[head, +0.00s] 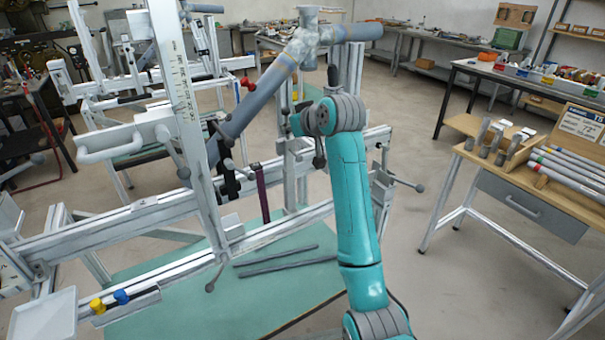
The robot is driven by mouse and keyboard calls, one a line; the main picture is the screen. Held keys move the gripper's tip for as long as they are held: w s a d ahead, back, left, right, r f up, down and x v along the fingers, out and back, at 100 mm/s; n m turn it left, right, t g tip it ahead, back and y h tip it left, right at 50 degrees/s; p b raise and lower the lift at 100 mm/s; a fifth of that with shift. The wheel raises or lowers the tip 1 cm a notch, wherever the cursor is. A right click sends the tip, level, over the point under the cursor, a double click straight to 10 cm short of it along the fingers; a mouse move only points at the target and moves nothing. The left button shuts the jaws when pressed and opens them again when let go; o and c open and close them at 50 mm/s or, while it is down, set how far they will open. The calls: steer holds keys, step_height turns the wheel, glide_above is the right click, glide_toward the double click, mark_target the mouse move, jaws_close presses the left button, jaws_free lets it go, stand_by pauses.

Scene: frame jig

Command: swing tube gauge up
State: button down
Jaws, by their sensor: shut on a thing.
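I cannot tell for sure which part is the tube gauge. A white post with a ruled scale (178,90) stands slightly tilted at the left of the jig, with a white loop handle (97,156) on its left. A dark purple strip (263,192) hangs nearly upright by the lower rails. A blue-grey tube (255,100) slopes from a grey lug (305,42) down behind the post. My teal arm rises in the middle to a ribbed grey joint. My gripper cannot be made out; the joint and jig parts may hide it, so its contact is hidden.
The jig's pale rails (120,225) cross the left and middle, with a black clamp (226,165) and protruding levers. Two dark bars (290,262) lie on the green surface below. A wooden bench (560,195) with tubes stands at right. Open floor lies between.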

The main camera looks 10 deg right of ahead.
steer(key=shift+w+a+r, duration=0.15)
steer(key=shift+w+a, duration=0.05)
steer(key=shift+w, duration=0.55)
steer(key=shift+w+a, duration=0.1)
steer(key=shift+w, duration=0.05)
steer(key=c, duration=1.1)
jaws_free()
steer(key=shift+w, duration=0.1)
steer(key=shift+v, duration=3.45)
